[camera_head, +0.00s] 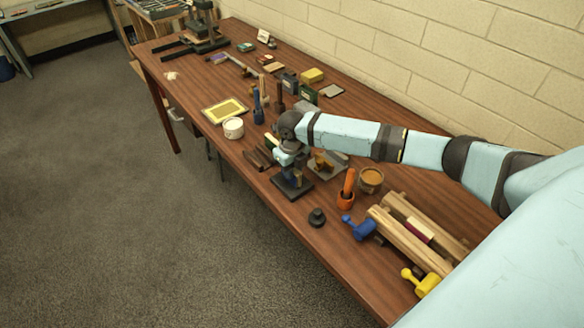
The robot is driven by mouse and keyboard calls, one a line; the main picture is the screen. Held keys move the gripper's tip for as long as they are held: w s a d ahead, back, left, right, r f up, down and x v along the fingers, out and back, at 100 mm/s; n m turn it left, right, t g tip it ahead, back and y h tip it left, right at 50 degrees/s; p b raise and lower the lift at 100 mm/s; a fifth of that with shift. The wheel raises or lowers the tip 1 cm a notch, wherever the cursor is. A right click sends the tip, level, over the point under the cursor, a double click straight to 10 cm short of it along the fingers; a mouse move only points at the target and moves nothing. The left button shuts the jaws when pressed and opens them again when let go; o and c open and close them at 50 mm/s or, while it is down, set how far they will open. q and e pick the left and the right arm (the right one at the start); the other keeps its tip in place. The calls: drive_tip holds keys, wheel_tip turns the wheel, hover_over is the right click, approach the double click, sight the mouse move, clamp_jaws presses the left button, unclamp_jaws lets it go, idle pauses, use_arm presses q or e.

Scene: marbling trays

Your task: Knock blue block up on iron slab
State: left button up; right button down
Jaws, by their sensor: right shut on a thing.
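The iron slab (279,189) is a dark flat plate near the table's front edge, in the middle of the head view. My right gripper (292,168) points down over the slab and is shut on a small dark blue piece, which I take to be the blue block (296,180). The block looks upright, low over the slab. I cannot tell whether its lower edge touches the slab. My wrist hides part of the block. My left gripper is not in view.
A white cup (233,128) and yellow frame (225,111) are left.

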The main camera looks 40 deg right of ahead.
idle(0.4)
wheel_tip(320, 180, up, 5)
drive_tip(key=p, duration=0.4)
drive_tip(key=shift+p, duration=0.4)
idle(0.4)
